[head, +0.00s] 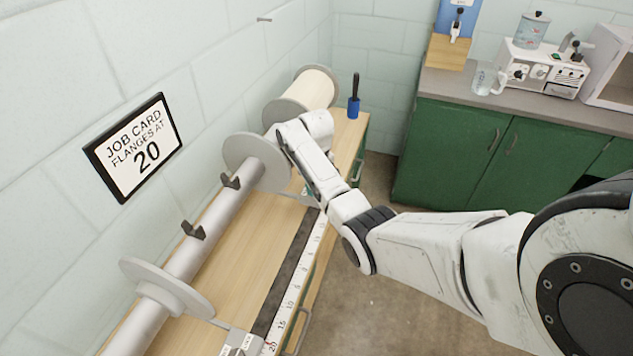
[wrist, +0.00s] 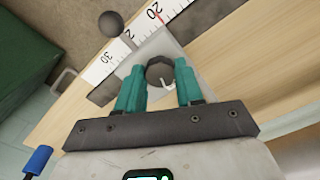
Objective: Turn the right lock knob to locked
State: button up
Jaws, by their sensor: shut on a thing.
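The right lock knob (wrist: 160,71) is a dark round knob with a white pointer mark, on a pale grey plate. In the wrist view the mark points toward the lower right, toward my gripper's body. My gripper (wrist: 159,78) has its two teal fingers shut on the knob, one on each side. In the head view my forearm and wrist hide the knob and the fingers. The right flange (head: 248,158), a grey disc on the roller, stands beside my wrist. Any lock labels by this knob cannot be read.
A scale (head: 290,300) runs along the bench front. The left flange (head: 160,285) is nearer, with a labelled block (head: 240,344) below it. A ball-ended handle (wrist: 110,24) is close to the knob. A job card (head: 135,147) reads 20. A blue-based tool (head: 353,106) stands behind.

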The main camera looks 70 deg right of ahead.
jog(key=m+p, duration=0.1)
jog(key=m, duration=0.2)
jog(key=shift+w+r+m, duration=0.1)
jog(key=shift+m, duration=0.3)
jog(key=m+p, duration=0.1)
jog(key=m, duration=0.6)
jog(key=shift+w+m, duration=0.1)
jog(key=shift+m, duration=1.8)
jog(key=o, duration=1)
jog(key=shift+o, duration=0.2)
notch_tip(320, 180, up, 11)
jog(key=shift+b, duration=0.45)
